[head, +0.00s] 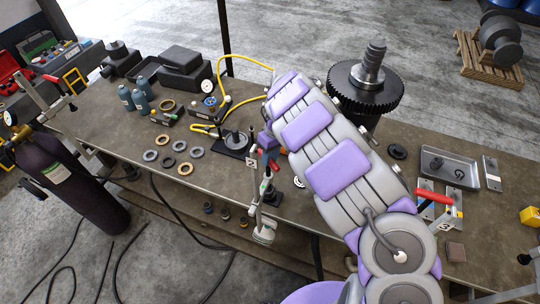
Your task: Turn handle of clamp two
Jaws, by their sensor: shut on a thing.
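A toggle clamp (257,190) stands at the table's front edge, left of my arm, with a small marked label (252,163) whose number I cannot read for sure. Its red handle (275,164) shows just below the end of my arm. My gripper (269,152) is at this handle and shut on it. The fingers are small and partly hidden, and my large grey and purple arm covers the area to the right. Another clamp with a red handle (434,196) stands right of my arm.
A large dark gear (365,92) stands behind my arm. Left of the clamp, several rings (168,162) and a gauge with a yellow hose (211,102) lie on the table (115,145). A grey tray (462,155) is at the right. A dark gas cylinder (72,180) stands at the left.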

